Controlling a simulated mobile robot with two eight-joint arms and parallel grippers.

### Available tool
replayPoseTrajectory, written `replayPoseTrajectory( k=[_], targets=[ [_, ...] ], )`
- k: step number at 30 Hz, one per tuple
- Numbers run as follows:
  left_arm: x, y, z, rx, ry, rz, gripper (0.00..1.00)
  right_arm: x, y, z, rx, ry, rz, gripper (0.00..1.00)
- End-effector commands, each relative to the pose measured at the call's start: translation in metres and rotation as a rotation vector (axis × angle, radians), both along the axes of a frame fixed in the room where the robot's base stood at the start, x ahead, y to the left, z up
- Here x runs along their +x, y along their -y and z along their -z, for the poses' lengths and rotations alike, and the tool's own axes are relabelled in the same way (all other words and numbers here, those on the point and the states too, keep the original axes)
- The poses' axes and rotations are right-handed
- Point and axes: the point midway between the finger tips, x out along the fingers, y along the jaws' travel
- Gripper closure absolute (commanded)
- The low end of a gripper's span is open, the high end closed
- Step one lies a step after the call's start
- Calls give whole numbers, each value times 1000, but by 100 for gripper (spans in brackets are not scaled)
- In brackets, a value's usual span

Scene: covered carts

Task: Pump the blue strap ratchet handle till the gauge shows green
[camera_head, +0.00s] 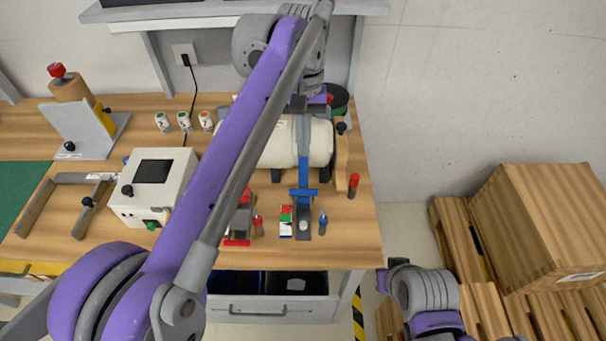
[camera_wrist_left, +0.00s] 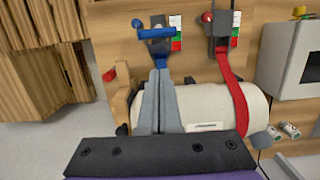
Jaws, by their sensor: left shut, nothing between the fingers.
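The blue strap ratchet (camera_head: 304,215) is at the bench's front edge, with its blue handle (camera_head: 303,193) lying crosswise; the handle also shows in the wrist view (camera_wrist_left: 157,33). The blue strap (camera_head: 304,172) runs from it over a white cylinder (camera_head: 280,145). A gauge (camera_head: 286,221) with red, green and white fields stands beside the ratchet; its reading is too small to tell. My left gripper (camera_head: 303,153) is shut and empty above the cylinder, its fingertips (camera_wrist_left: 159,72) lined up with the blue strap and apart from the handle.
A red strap ratchet (camera_wrist_left: 222,28) with its own gauge stands beside the blue one. My left arm partly hides it in the head view. A white box (camera_head: 183,185), a bracket and several small cans stand to the left.

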Motion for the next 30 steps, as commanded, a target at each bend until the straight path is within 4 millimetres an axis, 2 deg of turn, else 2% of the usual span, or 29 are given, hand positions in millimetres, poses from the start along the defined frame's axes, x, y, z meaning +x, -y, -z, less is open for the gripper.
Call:
replayPoseTrajectory(
  k=[1, 4, 10, 15, 30],
  targets=[
    [-2, 0, 13, 0, -1, 0, 100, -1, 0, 4, 0, -2, 0, 100],
    [-5, 0, 32, 0, -1, -1, 100, -2, 0, 7, 0, -4, 0, 100],
    [-29, 0, 46, -1, 0, 0, 100, -2, 0, 8, 0, -5, 0, 100],
    [-36, 0, 52, -1, 0, -1, 100, -2, 0, 8, 0, -5, 0, 100],
    [-39, 0, 52, -1, 15, -1, 100, -3, 0, 9, 0, -5, 0, 100]
  ],
)
